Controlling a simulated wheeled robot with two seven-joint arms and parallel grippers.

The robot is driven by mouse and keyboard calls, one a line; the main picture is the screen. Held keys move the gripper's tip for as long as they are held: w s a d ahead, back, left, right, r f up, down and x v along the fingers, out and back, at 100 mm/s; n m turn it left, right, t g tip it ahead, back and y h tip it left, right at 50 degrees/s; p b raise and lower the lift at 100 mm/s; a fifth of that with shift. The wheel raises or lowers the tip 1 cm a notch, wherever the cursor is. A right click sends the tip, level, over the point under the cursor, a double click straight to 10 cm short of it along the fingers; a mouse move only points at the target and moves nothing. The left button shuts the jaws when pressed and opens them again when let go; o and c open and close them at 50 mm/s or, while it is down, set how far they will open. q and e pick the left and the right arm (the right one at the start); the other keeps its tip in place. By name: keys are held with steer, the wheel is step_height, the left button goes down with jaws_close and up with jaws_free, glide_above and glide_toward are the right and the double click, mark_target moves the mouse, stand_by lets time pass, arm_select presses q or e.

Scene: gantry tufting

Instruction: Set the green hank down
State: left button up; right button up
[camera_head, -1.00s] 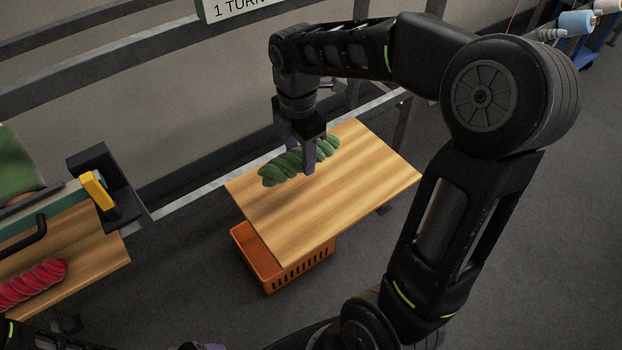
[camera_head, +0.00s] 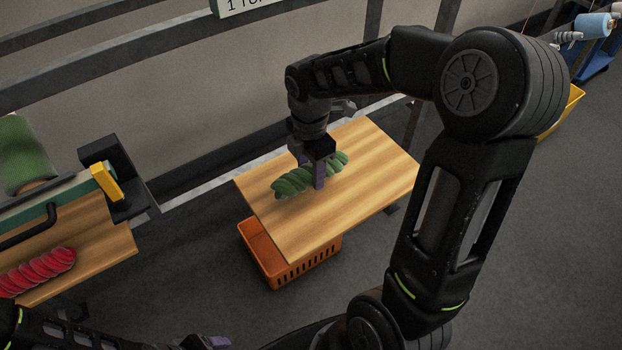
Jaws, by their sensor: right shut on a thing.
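The green hank (camera_head: 293,183) is a twisted green bundle over the wooden board (camera_head: 307,236) in the middle of the view. My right gripper (camera_head: 319,180) is shut around the hank's middle from above, its purple fingers straddling it. The hank is at or very near the board's surface; I cannot tell whether it touches. My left gripper (camera_head: 212,343) shows only as a small purple and dark part at the bottom edge, and its jaws cannot be made out.
An orange basket (camera_head: 262,250) stands under the board. At left, a red hank (camera_head: 38,272) lies on another wooden top (camera_head: 95,245) beside a yellow-handled clamp (camera_head: 105,182). A yellow bin (camera_head: 562,115) stands at right. The board's front and right are bare.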

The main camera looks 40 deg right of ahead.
mark_target(311, 181)
steer(key=shift+f, duration=1.85)
steer(key=shift+f, duration=0.15)
steer(key=o, duration=1.4)
step_height(311, 181, up, 12)
steer(key=shift+r, duration=0.2)
